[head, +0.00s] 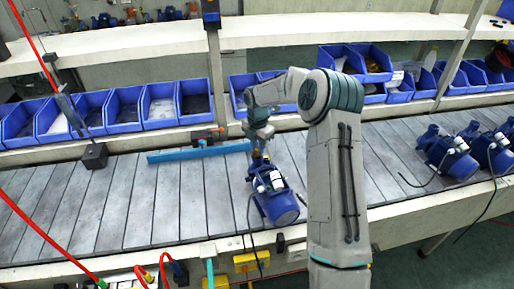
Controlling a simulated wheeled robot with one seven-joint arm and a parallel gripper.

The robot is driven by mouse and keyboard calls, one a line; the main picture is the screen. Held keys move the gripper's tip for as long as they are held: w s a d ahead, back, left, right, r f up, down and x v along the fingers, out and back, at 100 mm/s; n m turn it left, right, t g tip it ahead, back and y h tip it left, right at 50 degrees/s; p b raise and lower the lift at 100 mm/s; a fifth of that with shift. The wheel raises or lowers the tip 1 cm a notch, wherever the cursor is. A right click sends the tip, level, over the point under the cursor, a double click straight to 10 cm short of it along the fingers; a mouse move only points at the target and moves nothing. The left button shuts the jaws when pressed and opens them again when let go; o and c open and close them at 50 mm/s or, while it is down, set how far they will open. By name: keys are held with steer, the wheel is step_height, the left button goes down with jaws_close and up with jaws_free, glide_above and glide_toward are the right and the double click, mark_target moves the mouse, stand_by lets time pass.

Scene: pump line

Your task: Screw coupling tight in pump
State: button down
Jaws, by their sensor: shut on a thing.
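A blue pump (278,198) with white parts on top stands on the slatted conveyor, left of my arm. My gripper (258,153) points down at the pump's far end. It is shut on a small piece, which I take to be the coupling. The piece is mostly hidden by the fingers and too small to make out. I cannot tell how far it sits in the pump or whether a gap remains between them.
A blue bar (200,151) lies on the conveyor left of my gripper. More blue pumps (450,155) stand at the right. Blue bins (120,109) line the shelf behind. A dark block (95,156) hangs at the left near red hoses. The conveyor's left part is clear.

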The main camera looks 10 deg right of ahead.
steer(key=c, duration=1.4)
jaws_free()
steer(key=shift+m, duration=0.3)
steer(key=shift+o, duration=0.2)
steer(key=shift+r+n+p, duration=0.1)
steer(key=shift+n+p, duration=0.55)
steer(key=shift+n, duration=1.05)
